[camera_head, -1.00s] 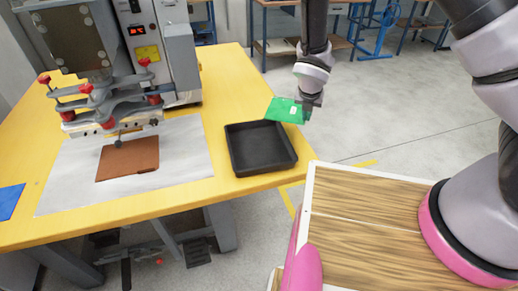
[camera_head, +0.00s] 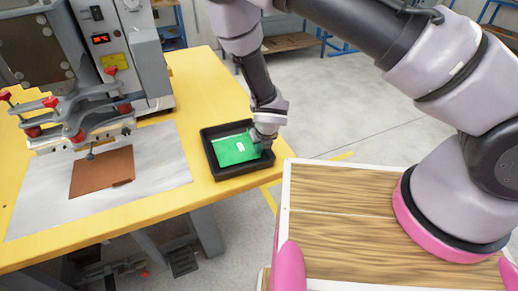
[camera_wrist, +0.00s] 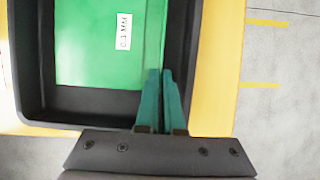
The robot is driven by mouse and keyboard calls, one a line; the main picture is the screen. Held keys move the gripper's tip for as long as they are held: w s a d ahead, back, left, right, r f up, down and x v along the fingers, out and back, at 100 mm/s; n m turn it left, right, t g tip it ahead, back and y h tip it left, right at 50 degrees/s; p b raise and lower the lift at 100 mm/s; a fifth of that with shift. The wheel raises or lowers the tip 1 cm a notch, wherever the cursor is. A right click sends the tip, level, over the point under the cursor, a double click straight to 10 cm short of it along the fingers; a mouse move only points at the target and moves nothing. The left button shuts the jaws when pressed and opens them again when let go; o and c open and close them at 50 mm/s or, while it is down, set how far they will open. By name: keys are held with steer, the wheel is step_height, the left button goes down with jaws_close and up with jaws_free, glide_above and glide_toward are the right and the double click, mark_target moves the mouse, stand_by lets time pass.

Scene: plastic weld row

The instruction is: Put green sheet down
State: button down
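The green sheet (camera_head: 236,149), with a small white label, is over the inside of the black tray (camera_head: 228,174). In the wrist view the green sheet (camera_wrist: 95,50) lies between the tray's walls, and the label reads "0.1 MM". I cannot tell whether the whole sheet rests on the tray floor. My gripper (camera_head: 258,143) is at the sheet's right edge, inside the tray's right side. In the wrist view my gripper's teal fingertips (camera_wrist: 163,72) are close together with the sheet's edge between them. The tray (camera_wrist: 25,65) also shows there.
The tray stands on the yellow table (camera_head: 160,205) near its right edge. A grey welding press (camera_head: 120,50) with red knobs stands to the left. A brown sheet (camera_head: 102,172) lies on a pale mat (camera_head: 165,165) under it. Open floor (camera_head: 340,110) lies right of the table.

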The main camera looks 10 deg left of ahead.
steer(key=shift+f, duration=0.2)
steer(key=c, duration=1.4)
jaws_free()
steer(key=shift+f, duration=0.1)
steer(key=o, duration=0.3)
steer(key=shift+o, duration=0.2)
